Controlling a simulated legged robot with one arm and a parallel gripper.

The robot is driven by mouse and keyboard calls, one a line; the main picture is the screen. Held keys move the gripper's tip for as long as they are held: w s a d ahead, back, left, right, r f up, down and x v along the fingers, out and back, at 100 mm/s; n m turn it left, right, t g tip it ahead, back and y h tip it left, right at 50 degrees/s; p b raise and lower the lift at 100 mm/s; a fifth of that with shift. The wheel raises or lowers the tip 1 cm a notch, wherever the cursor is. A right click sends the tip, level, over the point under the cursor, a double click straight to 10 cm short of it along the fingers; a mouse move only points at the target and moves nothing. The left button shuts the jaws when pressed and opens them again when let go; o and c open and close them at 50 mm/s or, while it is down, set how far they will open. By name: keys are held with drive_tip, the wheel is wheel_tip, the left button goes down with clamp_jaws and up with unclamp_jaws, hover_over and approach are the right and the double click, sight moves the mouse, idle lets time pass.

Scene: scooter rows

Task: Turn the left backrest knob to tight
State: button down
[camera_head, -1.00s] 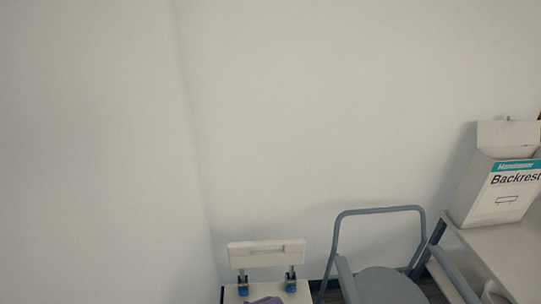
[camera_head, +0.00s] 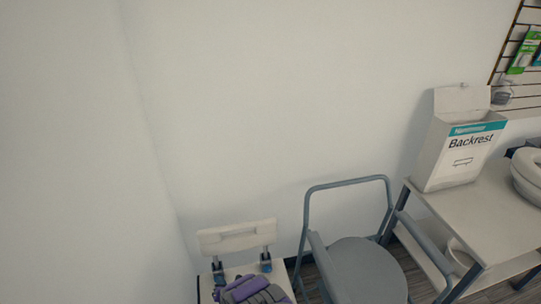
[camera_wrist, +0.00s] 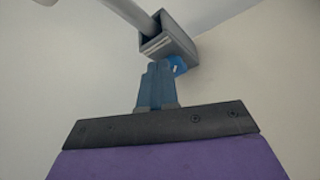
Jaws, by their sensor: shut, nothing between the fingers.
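The white backrest (camera_head: 237,236) stands on two posts at the back of a white seat, low in the head view. The left backrest knob (camera_head: 219,268) is blue, at the foot of the left post. A second blue knob (camera_head: 266,264) is at the right post. My purple gripper shows in the head view just below and right of the left knob. In the wrist view my gripper (camera_wrist: 158,66) is shut and empty, its fingertips just below a grey bracket (camera_wrist: 168,42). A blue knob (camera_wrist: 180,65) shows beside the tips, partly hidden; I cannot tell whether they touch.
A grey-framed commode chair (camera_head: 360,270) stands close on the right. Beyond it, a white table (camera_head: 470,225) carries a Backrest box (camera_head: 465,150). A bare wall (camera_head: 270,110) is close behind the seat, and another wall is on the left.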

drive_tip(key=shift+w+a, duration=0.15)
drive_tip(key=shift+w, duration=0.5)
drive_tip(key=shift+w+r, duration=0.15)
drive_tip(key=shift+w, duration=0.05)
drive_tip(key=shift+w+r, duration=0.2)
drive_tip(key=shift+w, duration=0.05)
drive_tip(key=shift+w+d, duration=0.1)
drive_tip(key=shift+d, duration=0.25)
drive_tip(key=shift+w+d+p, duration=0.1)
drive_tip(key=shift+d+p, duration=0.2)
drive_tip(key=shift+p, duration=0.15)
drive_tip(key=shift+w+d+f, duration=0.3)
drive_tip(key=shift+d+f, duration=0.3)
drive_tip(key=shift+f, duration=0.2)
drive_tip(key=shift+s+f, duration=0.25)
drive_tip(key=shift+s, duration=0.05)
drive_tip(key=shift+s+a, duration=0.1)
drive_tip(key=shift+s, duration=0.15)
